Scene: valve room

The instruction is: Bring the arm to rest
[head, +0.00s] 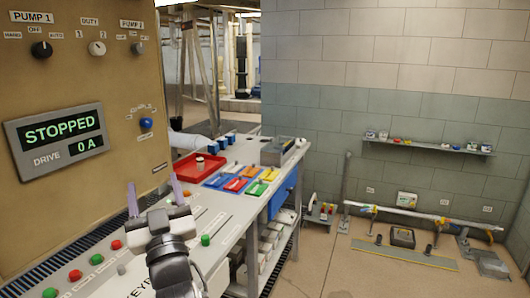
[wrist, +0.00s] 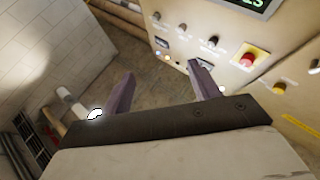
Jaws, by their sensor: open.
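My gripper (head: 155,198) is raised at the left of the head view, in front of the tan control panel (head: 90,100). Its two purple-grey fingers stand apart and point up, with nothing between them. The wrist view shows the same open fingers (wrist: 160,88) with the floor visible beyond the gap. My arm comes up from the lower edge of the head view and covers part of the desk (head: 215,225). The panel display (head: 60,138) reads STOPPED and DRIVE 0 A.
Red and green buttons (head: 76,276) line the desk below my gripper. A red tray (head: 199,166) and several coloured bins (head: 235,184) lie further back. A wall shelf (head: 430,147) and a low pipe rack (head: 420,214) stand at the right. Open floor (head: 340,265) lies at the lower right.

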